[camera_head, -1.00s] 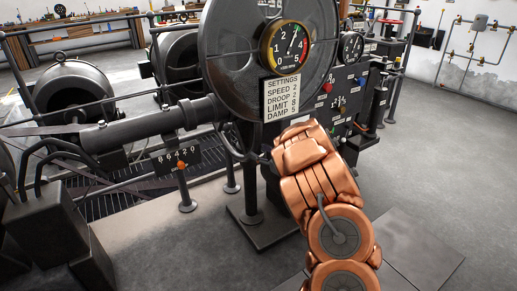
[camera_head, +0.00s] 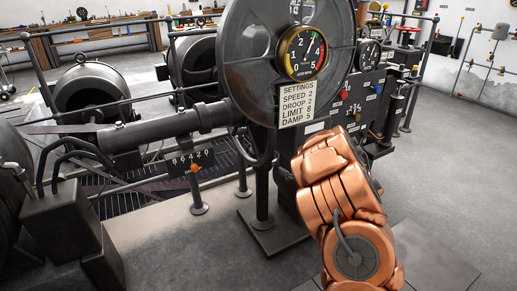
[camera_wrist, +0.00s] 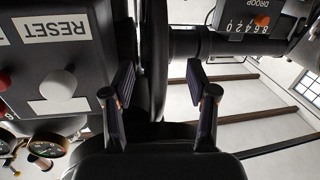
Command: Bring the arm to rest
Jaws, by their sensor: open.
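My copper-coloured arm (camera_head: 340,200) rises from the lower right of the head view, bent toward the control panel (camera_head: 345,105). My gripper is hidden behind the arm in that view. In the wrist view my gripper (camera_wrist: 161,85) shows its two dark fingers apart, with nothing between them. The wrist picture is upside down. A box with a RESET label (camera_wrist: 43,29) and a white button (camera_wrist: 58,85) is to the left of the fingers. Whether the fingers touch the machine cannot be told.
A large dark wheel-shaped housing with a gauge (camera_head: 302,53) and a settings card (camera_head: 297,105) stands beside the arm. A droop scale with an orange knob (camera_head: 194,167) is on a post to the left. Dynamos (camera_head: 92,97) stand behind railings. Open floor (camera_head: 440,190) lies at the right.

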